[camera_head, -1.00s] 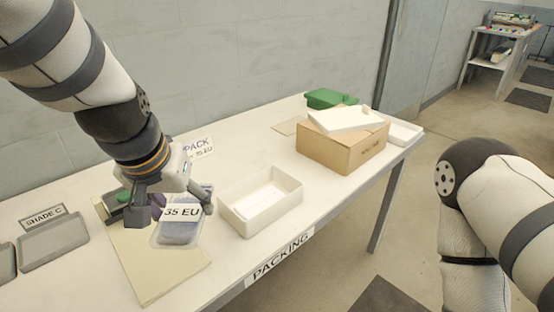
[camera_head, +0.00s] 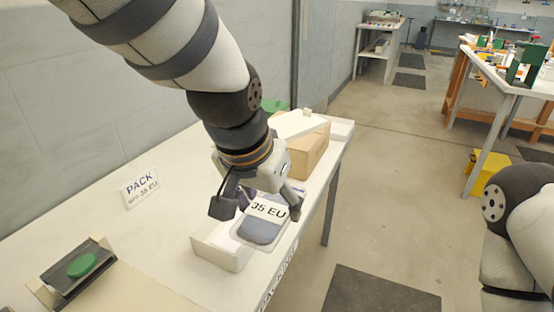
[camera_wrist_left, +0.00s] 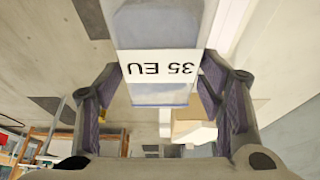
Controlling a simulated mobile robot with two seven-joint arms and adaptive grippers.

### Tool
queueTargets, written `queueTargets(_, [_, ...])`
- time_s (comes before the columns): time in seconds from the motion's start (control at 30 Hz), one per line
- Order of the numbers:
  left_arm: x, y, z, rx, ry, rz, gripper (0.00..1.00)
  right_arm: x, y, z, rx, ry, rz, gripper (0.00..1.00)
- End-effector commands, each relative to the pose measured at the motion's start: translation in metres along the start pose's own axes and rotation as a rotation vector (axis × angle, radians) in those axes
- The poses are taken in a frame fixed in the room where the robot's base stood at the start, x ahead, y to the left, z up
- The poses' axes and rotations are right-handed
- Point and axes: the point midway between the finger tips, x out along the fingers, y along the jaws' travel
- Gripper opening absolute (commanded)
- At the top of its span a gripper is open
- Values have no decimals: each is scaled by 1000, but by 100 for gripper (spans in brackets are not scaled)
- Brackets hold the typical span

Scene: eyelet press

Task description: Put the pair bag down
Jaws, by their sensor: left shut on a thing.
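The pair bag (camera_head: 262,230) is a clear pouch with dark blue-grey contents and a white "35 EU" label. My left gripper (camera_head: 257,205) is shut on it, a finger at each side. In the left wrist view the bag (camera_wrist_left: 160,95) hangs between the two fingers (camera_wrist_left: 162,98), its label upside down. In the head view the bag overlaps an open white box (camera_head: 218,254) on the packing table and hides much of it. I cannot tell how high above the box the bag is. My right gripper is out of view.
A cardboard box (camera_head: 309,157) with a white item on top stands behind the gripper. A "PACK" sign (camera_head: 140,187) and a dark block with a green oval pad (camera_head: 82,265) are at left. The table between them (camera_head: 165,230) is clear.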

Motion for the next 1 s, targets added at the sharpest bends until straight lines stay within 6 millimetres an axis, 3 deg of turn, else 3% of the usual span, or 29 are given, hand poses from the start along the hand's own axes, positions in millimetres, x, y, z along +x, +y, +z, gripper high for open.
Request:
queueTargets(0.13, [20,-27,-7,-5,-2,3,31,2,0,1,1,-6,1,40])
queueTargets(0.3, [60,-76,-18,-7,-13,6,31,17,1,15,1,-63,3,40])
queueTargets(0.43, [92,-100,-17,-5,-14,6,31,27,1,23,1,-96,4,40])
queueTargets(0.73, [122,-125,-19,-1,-5,1,31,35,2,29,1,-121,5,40])
queueTargets(0.87, [144,-124,-8,0,-5,1,31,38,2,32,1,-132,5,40])
queueTargets(1.0, [144,-124,-9,1,2,-1,31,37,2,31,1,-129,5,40])
